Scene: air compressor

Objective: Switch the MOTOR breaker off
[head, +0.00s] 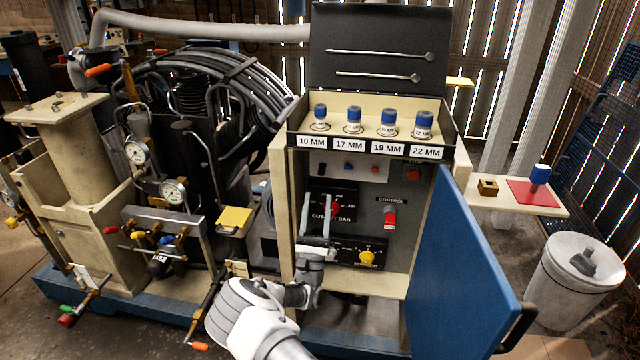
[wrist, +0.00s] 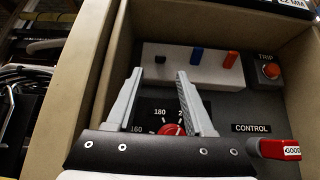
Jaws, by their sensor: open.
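I cannot read a MOTOR label in either view. The open cabinet holds a dark panel. A red-handled switch labelled CONTROL (head: 390,218) is at its right and shows in the wrist view (wrist: 275,149) with a tag reading GOOD. A red dial (head: 335,210) with a number scale sits left of it, partly behind my gripper in the wrist view (wrist: 172,129). My gripper (head: 315,226) is open and empty in front of the panel's left part. In the wrist view its fingertips (wrist: 160,74) lie across the pale strip and dial. My gripper and arm hide the lower left panel.
A pale strip (wrist: 195,62) carries black, blue and orange pieces, beside a TRIP button (wrist: 271,71). A yellow knob (head: 367,258) is low on the panel. The blue door (head: 465,265) stands open at right. Labelled sockets (head: 388,122) stand in the tray above.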

